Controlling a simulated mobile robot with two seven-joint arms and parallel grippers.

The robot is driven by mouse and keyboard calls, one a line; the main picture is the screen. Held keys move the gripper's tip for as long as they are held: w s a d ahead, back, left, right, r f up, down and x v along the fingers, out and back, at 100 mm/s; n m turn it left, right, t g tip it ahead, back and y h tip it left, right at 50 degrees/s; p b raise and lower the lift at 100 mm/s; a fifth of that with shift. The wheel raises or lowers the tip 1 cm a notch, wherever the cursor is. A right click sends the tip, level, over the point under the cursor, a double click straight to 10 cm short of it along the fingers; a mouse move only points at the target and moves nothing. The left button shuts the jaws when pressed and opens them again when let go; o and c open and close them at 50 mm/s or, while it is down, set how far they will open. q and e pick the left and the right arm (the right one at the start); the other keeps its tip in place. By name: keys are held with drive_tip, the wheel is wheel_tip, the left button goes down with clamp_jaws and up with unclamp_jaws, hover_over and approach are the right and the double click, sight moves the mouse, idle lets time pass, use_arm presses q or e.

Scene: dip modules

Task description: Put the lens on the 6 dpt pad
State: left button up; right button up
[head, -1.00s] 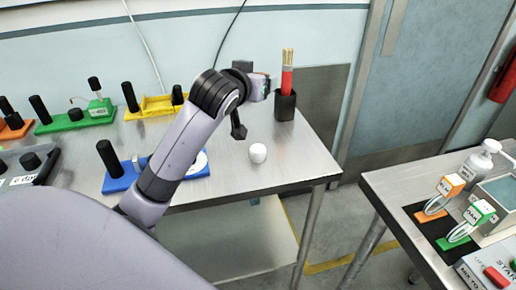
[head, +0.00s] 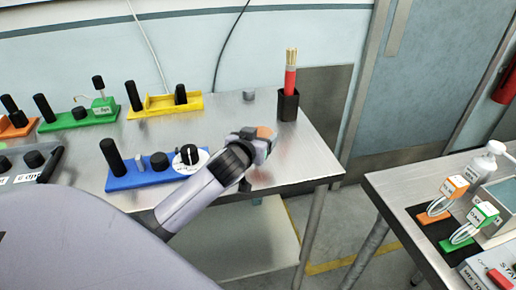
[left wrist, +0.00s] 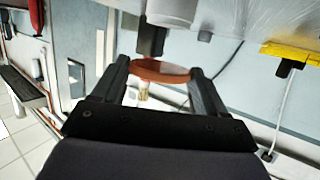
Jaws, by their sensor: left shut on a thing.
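My left gripper (head: 262,150) is low over the front right part of the left steel table. It is shut on a thin reddish-brown disc, the lens (head: 265,132). In the left wrist view the lens (left wrist: 160,70) sits edge-on between the two fingertips (left wrist: 158,75). A pale label (head: 25,178) with partly readable "dp" lettering is at the far left; I cannot make out its number. I cannot pick out the 6 dpt pad with certainty. My right gripper is not in view.
A blue module (head: 140,178) with black knobs and a white dial is left of the gripper. Yellow (head: 165,104) and green (head: 85,122) modules stand behind. A black brush cup (head: 287,105) and small grey cylinder (head: 249,95) are at the back. Another table (head: 400,185) is right.

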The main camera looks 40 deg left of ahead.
use_arm(q)
drive_tip(key=shift+f, duration=1.9)
drive_tip(key=shift+f, duration=0.2)
drive_tip(key=o, duration=1)
